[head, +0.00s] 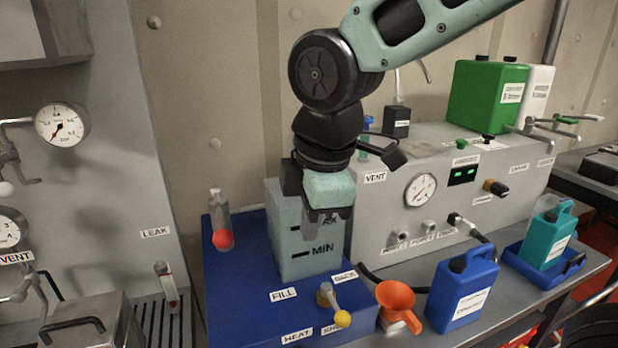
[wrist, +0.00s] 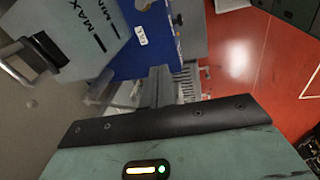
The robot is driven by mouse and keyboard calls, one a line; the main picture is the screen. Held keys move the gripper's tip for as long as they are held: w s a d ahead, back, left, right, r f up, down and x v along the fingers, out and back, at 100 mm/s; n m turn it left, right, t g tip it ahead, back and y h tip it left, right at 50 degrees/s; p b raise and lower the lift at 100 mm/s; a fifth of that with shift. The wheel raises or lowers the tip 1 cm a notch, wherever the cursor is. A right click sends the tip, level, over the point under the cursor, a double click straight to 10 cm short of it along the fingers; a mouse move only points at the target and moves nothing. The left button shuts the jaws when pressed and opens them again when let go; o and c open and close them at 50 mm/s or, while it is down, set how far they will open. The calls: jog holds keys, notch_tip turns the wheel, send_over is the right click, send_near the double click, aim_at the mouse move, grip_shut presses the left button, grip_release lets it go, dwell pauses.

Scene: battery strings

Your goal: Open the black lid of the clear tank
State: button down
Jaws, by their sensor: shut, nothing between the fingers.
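The clear tank (head: 297,255), pale green-grey with MIN and MAX marks, stands on a blue base. My arm and gripper hide much of its top in the head view. My gripper (head: 328,214) points down in front of the tank's upper right part, its fingers shut and empty; I cannot tell whether they touch it. The fingers also show in the wrist view (wrist: 158,88). In that view the tank (wrist: 85,50) is at upper left. A black piece (wrist: 42,52) with grey parts is by its top edge; I cannot tell if it is the lid or its angle.
The blue base (head: 240,285) also bears a bottle with a red ball (head: 222,238) and a yellow-tipped valve (head: 342,318). An orange funnel (head: 396,296) and blue jug (head: 462,290) stand at right. A grey gauge box (head: 395,235) is behind. Red floor (wrist: 250,60) is open.

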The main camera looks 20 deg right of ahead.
jog(key=w+d+r+n+t, duration=0.6)
jog(key=w+d+r+n, duration=0.1)
jog(key=n, duration=1.2)
jog(key=shift+h, duration=0.3)
jog(key=w+f, duration=0.1)
jog(key=w, duration=0.1)
jog(key=w+f, duration=0.2)
jog(key=w, duration=0.1)
jog(key=w+f, duration=0.2)
jog(key=w, duration=0.1)
jog(key=shift+w+a+f+b, duration=0.15)
jog(key=shift+w+f+b, duration=0.05)
jog(key=shift+b, duration=0.1)
jog(key=shift+w+r, duration=0.15)
jog(key=shift+w, duration=0.4)
